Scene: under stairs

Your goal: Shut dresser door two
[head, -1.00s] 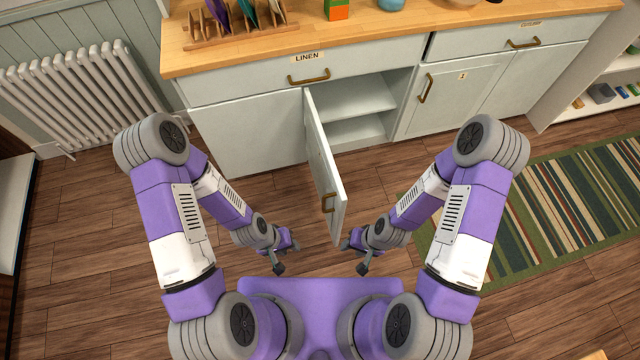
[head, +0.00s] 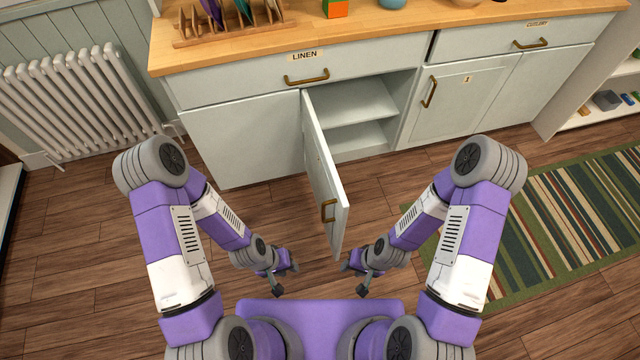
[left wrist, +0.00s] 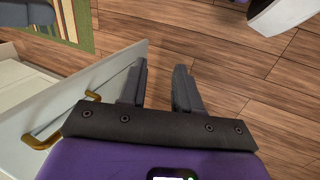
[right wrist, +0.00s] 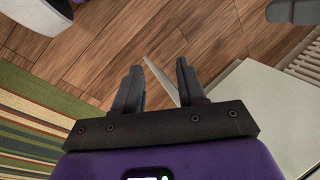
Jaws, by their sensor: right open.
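The open dresser door (head: 325,185) is pale grey-green with a brass handle (head: 328,210). It is hinged at its left edge and swung out toward me, showing a shelved compartment (head: 355,110) behind it. I see no number on this door. My left gripper (head: 285,281) is open and empty, low to the left of the door. My right gripper (head: 354,282) is open and empty, low to the right of the door's free edge. The door also shows in the left wrist view (left wrist: 65,125), to the left of the fingers, and edge-on in the right wrist view (right wrist: 160,78).
The neighbouring door labelled 1 (head: 462,98) is shut. The LINEN drawer (head: 290,76) above is shut. A wooden rack (head: 235,30) stands on the counter. A radiator (head: 75,105) is at the left, and a striped rug (head: 560,215) lies at the right. The floor around the door is clear.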

